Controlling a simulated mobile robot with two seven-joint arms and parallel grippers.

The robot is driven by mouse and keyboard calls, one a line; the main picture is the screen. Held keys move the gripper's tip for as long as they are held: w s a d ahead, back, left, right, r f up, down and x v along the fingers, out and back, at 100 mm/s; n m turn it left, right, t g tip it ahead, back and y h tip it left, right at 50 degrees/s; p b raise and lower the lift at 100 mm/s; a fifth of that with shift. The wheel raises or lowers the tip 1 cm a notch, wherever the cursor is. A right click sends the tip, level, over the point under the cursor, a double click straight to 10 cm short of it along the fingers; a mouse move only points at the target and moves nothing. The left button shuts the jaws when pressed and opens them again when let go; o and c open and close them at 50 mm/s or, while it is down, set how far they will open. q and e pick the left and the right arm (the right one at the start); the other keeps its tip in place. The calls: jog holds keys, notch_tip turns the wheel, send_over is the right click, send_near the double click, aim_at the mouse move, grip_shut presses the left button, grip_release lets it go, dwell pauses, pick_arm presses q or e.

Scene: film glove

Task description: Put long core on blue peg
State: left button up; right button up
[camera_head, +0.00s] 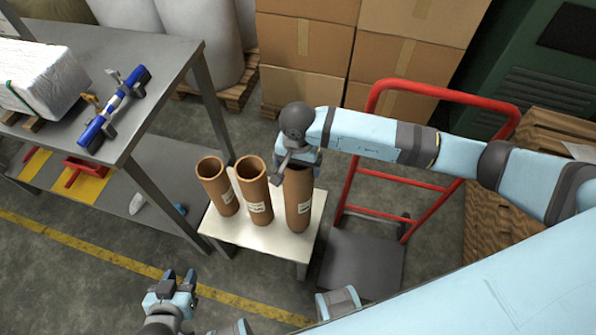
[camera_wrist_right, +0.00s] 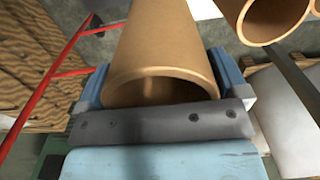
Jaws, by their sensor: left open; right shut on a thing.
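Three brown cardboard cores stand upright in a row on a small white table: a shorter left core (camera_head: 217,187), a middle core (camera_head: 253,193) and a right core (camera_head: 299,203). My right gripper (camera_head: 299,161) is shut on the top of the right core, which also shows between the fingers in the right wrist view (camera_wrist_right: 158,45). I cannot tell whether its base touches the table. A rod with blue ends (camera_head: 113,107) lies across grey holders on the metal table at left; whether it bears the blue peg is unclear. My left gripper (camera_head: 179,278) is open and empty at lower left.
The small white table (camera_head: 243,240) stands between the metal table (camera_head: 165,70) and a red hand truck (camera_head: 413,165). A white wrapped block (camera_head: 38,78) lies beside the rod. Stacked boxes (camera_head: 355,45) stand behind. Floor is open at lower left.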

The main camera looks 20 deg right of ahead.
aim_at(298, 195)
notch_tip(298, 195, down, 5)
jog(key=shift+r, duration=0.2)
jog(key=shift+f, duration=0.2)
jog(key=o, duration=1)
jog(key=shift+r, duration=0.1)
